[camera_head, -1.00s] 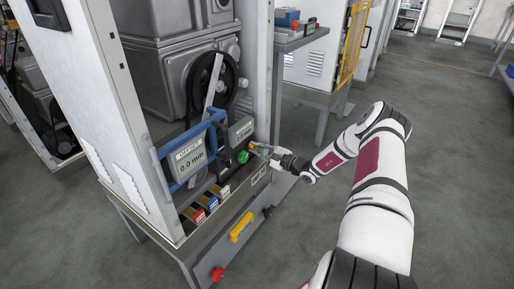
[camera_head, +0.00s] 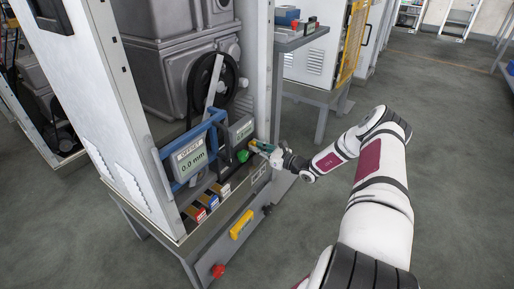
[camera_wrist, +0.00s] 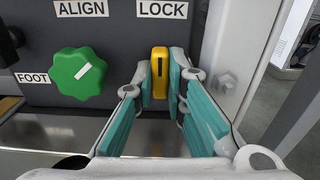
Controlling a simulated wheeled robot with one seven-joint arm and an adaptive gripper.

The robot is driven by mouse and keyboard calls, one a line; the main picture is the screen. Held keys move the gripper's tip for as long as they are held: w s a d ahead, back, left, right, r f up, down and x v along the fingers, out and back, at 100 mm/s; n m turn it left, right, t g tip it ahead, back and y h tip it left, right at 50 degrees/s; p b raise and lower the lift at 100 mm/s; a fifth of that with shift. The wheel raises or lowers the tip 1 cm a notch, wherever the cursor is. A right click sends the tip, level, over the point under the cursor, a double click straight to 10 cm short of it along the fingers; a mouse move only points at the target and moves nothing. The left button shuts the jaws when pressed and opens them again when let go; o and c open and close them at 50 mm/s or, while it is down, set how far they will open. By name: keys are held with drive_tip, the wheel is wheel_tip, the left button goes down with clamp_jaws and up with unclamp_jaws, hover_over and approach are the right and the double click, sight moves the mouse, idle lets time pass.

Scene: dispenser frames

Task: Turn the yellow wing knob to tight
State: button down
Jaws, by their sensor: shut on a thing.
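The yellow wing knob (camera_wrist: 160,72) sits under the LOCK label on the dark panel in the wrist view. Its wing stands upright, with a dark mark along its face. My gripper (camera_wrist: 160,90) is shut on it, with one teal-padded finger on each side. The fingers partly cover the lower part of the knob's sides. In the head view my gripper (camera_head: 264,148) is at the right end of the panel, and the knob is too small there to make out clearly.
A green knob (camera_wrist: 80,74) with a white pointer sits left of it, between the ALIGN and FOOT labels. A pale post (camera_wrist: 237,50) stands close on the right. In the head view, a blue-framed OFFSET display (camera_head: 190,160) reads 0.0 mm.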

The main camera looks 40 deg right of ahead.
drive_tip(key=shift+w+a+r+m, duration=0.1)
drive_tip(key=shift+w+m, duration=0.05)
drive_tip(key=shift+m, duration=0.15)
drive_tip(key=c, duration=1.6)
unclamp_jaws()
drive_tip(key=shift+v, duration=0.8)
drive_tip(key=v, duration=0.6)
drive_tip(key=shift+s, duration=0.3)
drive_tip(key=shift+s, duration=0.1)
